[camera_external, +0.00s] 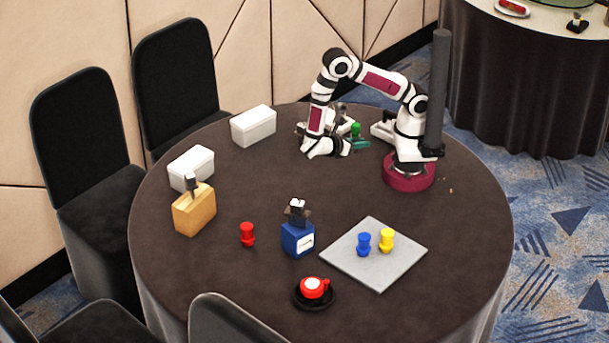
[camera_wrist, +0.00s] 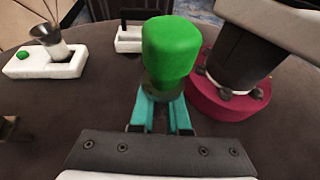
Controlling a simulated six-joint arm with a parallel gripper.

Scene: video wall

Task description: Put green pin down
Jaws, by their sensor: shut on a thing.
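The green pin (camera_wrist: 171,48) stands upright between the teal fingers of my gripper (camera_wrist: 166,112) in the wrist view. Its lower part is partly hidden by the fingers. In the external view my gripper (camera_external: 359,145) is low over the far part of the table, near my base, with the green pin (camera_external: 355,129) showing at it. I cannot tell whether the pin's bottom touches the table. A blue pin (camera_external: 363,244) and a yellow pin (camera_external: 387,240) stand on a grey square board (camera_external: 345,268). A red pin (camera_external: 247,234) stands on the table left of the board.
A white device with a metal cup (camera_wrist: 47,62) is beyond my gripper. The table's middle is clear.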

